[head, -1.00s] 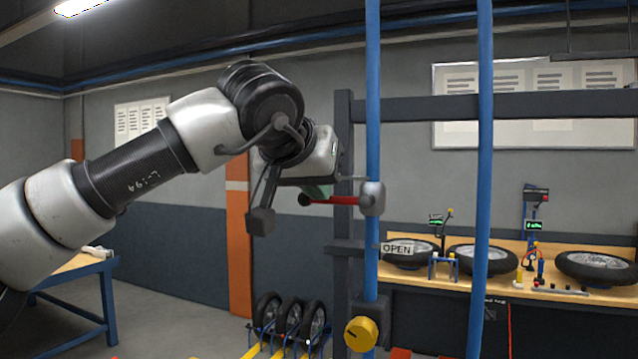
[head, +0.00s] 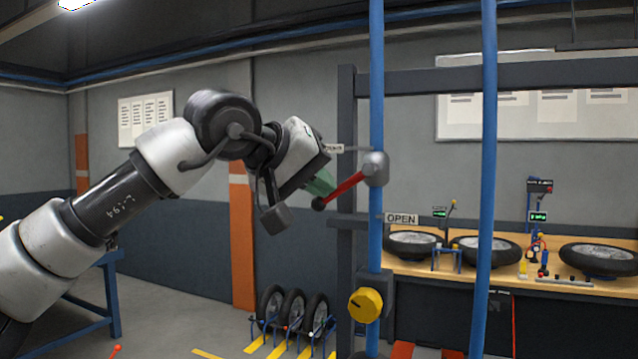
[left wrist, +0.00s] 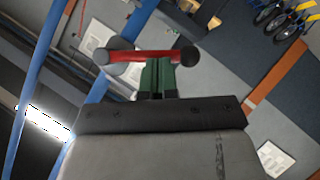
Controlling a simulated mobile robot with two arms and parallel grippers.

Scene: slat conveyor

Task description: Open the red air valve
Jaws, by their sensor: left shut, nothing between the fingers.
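The red valve lever (head: 346,188) runs from a grey valve body (head: 376,169) on a blue vertical pipe (head: 376,80) down and left to a black knob (head: 318,203). It slants below horizontal. My left gripper (head: 322,184) has green fingers, shut and empty, just above the lever near its knob end. In the left wrist view the closed fingers (left wrist: 156,68) meet the edge of the red lever (left wrist: 140,56); whether they touch cannot be told for sure. An OPEN sign (head: 401,218) sits below and right of the lever. My right gripper is not visible.
A second blue pipe (head: 487,150) stands to the right. A dark post (head: 346,120) rises behind the lever. A yellow knob (head: 365,305) sits lower on the valve pipe. A small sign (head: 334,148), partly hidden, is beside the gripper. A bench (head: 450,268) with wheels is behind.

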